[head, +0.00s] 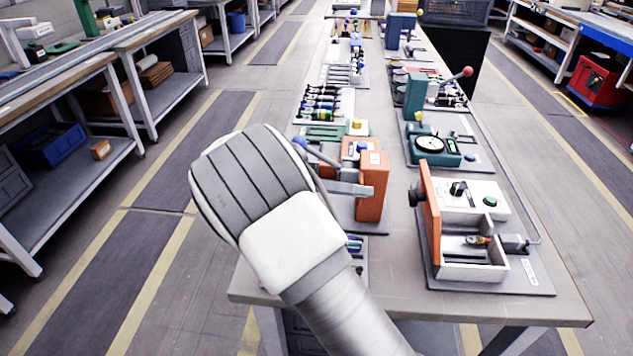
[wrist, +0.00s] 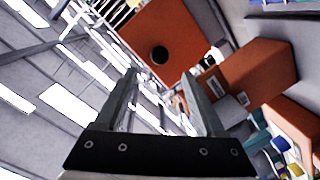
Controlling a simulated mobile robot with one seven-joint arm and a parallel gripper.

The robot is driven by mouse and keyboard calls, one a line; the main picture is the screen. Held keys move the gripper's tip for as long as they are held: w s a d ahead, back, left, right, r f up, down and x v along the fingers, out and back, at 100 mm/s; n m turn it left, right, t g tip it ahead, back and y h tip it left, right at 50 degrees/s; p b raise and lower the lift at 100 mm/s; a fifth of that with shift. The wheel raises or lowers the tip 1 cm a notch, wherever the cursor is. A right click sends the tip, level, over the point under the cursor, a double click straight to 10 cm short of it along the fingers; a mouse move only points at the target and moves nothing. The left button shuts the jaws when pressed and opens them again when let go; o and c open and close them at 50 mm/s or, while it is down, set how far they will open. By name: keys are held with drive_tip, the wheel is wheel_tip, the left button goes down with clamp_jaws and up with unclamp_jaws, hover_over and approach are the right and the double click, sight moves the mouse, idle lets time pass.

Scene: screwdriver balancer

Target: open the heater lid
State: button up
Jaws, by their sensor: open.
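The heater (head: 486,195) is a white box at the right front of the table. Its orange lid (head: 431,214) stands upright along the left side, with a black round knob (head: 415,196) facing left. The open compartment (head: 475,268) shows a small object inside. In the wrist view, an orange panel (wrist: 187,28) with a black knob (wrist: 160,53) lies ahead of my gripper (wrist: 159,76). My gripper is open, with nothing between its fingers. The knob appears beyond the fingertips, apart from them.
An orange device (head: 371,187) with a lever stands left of the heater, close to my arm. A teal device with a round dial (head: 430,145) sits behind the heater. Tool racks fill the table farther back. The table's front right corner is clear.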

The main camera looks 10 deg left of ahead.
drive_tip(key=a, duration=0.7)
drive_tip(key=shift+s+a+r+p, duration=0.3)
drive_tip(key=shift+s, duration=0.05)
drive_tip(key=s+d+r+n+g+y+p, duration=0.25)
drive_tip(key=d+r+y, duration=0.3)
drive_tip(key=d, duration=0.35)
drive_tip(key=s+d+r+n+g+y+p, duration=0.1)
drive_tip(key=d+r+y+p, duration=0.25)
drive_tip(key=d+r, duration=0.4)
drive_tip(key=s+d+r+n+t+y+p, duration=0.2)
drive_tip(key=s+d+r+t+y+p, duration=0.1)
drive_tip(key=s, duration=0.5)
drive_tip(key=s+d+r+n+t+y+p, duration=0.2)
drive_tip(key=s+d+r+t+y, duration=0.2)
drive_tip(key=s, duration=0.4)
drive_tip(key=shift+d+t+y+p, duration=0.4)
drive_tip(key=shift+d+y, duration=0.1)
drive_tip(key=shift+d, duration=0.3)
drive_tip(key=shift+s, duration=0.1)
